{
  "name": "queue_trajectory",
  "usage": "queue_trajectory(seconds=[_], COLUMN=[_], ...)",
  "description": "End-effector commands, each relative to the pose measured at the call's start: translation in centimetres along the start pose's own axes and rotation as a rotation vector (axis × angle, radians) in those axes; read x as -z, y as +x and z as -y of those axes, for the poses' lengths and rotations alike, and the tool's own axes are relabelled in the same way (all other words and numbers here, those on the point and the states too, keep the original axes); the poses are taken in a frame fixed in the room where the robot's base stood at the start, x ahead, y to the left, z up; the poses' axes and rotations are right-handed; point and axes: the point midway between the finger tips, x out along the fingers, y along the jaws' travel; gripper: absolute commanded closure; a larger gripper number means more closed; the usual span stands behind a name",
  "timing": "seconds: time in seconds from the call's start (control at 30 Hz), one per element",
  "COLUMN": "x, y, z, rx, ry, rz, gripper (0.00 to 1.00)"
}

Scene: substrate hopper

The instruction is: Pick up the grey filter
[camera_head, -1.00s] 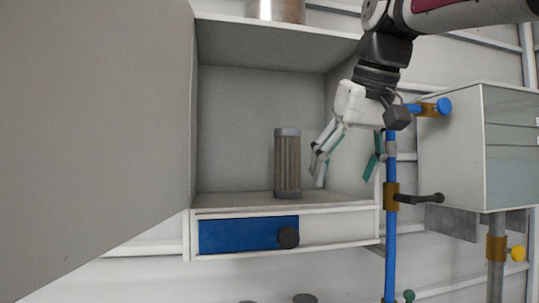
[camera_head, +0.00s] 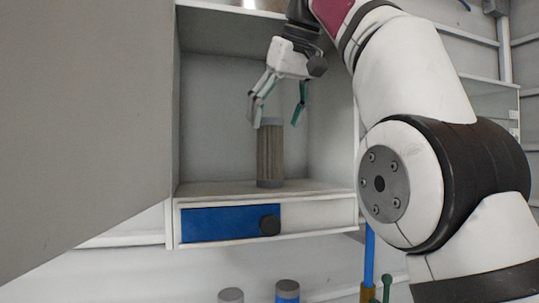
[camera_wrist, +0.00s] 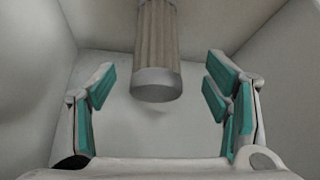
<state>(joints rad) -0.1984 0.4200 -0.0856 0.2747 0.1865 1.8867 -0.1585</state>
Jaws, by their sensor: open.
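The grey filter (camera_head: 270,155) is an upright pleated cylinder with grey end caps. It stands on the floor of the open cabinet (camera_head: 225,187). My gripper (camera_head: 279,118) is open and empty, inside the cabinet opening at about the height of the filter's top. Its fingers show to either side of the filter's top in the head view. In the wrist view the filter (camera_wrist: 158,50) lies ahead, between and beyond the spread teal finger pads (camera_wrist: 160,95). I see no contact with it.
The cabinet's open door (camera_head: 80,110) fills the left side. The right cabinet wall (camera_head: 343,120) is close to my arm. Two small cylinders, one grey (camera_head: 231,295) and one blue (camera_head: 287,290), show at the bottom.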

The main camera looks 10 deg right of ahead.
Motion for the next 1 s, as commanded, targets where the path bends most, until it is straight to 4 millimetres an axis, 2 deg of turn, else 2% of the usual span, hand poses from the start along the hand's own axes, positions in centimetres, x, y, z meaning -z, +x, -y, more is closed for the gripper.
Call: queue_trajectory(seconds=[0.2,0.57,1.0], x=[0.1,-0.1,-0.3], y=[1.6,2.4,6.5], z=[-0.1,-0.1,-0.3], rx=[0.001,0.001,0.001], ry=[0.000,0.001,0.002], rz=[0.002,0.000,0.000], gripper=[0.29,0.29,0.29])
